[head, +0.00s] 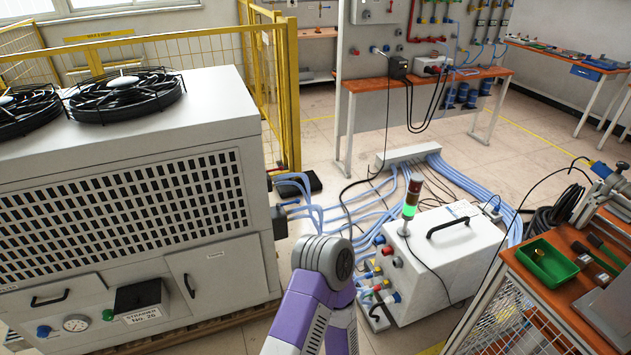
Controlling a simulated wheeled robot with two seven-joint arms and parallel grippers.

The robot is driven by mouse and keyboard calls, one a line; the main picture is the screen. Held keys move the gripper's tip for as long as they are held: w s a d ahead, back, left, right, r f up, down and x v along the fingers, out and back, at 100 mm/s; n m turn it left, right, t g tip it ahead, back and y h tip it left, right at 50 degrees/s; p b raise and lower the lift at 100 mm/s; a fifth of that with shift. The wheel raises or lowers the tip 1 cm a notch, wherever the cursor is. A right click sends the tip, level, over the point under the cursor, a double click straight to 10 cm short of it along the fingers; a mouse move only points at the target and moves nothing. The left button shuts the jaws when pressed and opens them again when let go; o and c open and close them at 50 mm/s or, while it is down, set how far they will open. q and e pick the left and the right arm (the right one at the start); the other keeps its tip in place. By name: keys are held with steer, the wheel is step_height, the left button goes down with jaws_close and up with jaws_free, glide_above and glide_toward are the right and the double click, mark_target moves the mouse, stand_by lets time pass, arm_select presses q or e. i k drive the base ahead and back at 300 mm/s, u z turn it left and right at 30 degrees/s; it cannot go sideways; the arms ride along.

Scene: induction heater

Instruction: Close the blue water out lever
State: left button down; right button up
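A white box unit (455,255) with a black handle and a lit green signal light stands on the floor at centre right. Small blue fittings (379,240) and red ones (387,251) sit on its left face. More red and blue valve parts are on the back wall panel (440,22). I cannot tell which blue part is the water out lever, or whether it is open. One of my purple and grey arms rises from the bottom centre, in front of the box's left side, and hides part of that area. Neither gripper can be made out.
A large white chiller cabinet (215,270) with fans fills the left. Blue hoses (345,210) cross the floor behind the box. An orange-topped cart (540,290) with a green tray (546,262) stands at right. A yellow fence (285,95) is behind.

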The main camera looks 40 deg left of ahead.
mark_target(297, 200)
steer(key=u, duration=0.6)
steer(key=i, duration=1.45)
steer(key=u, duration=2.15)
steer(key=i, duration=1.15)
steer(key=u, duration=0.3)
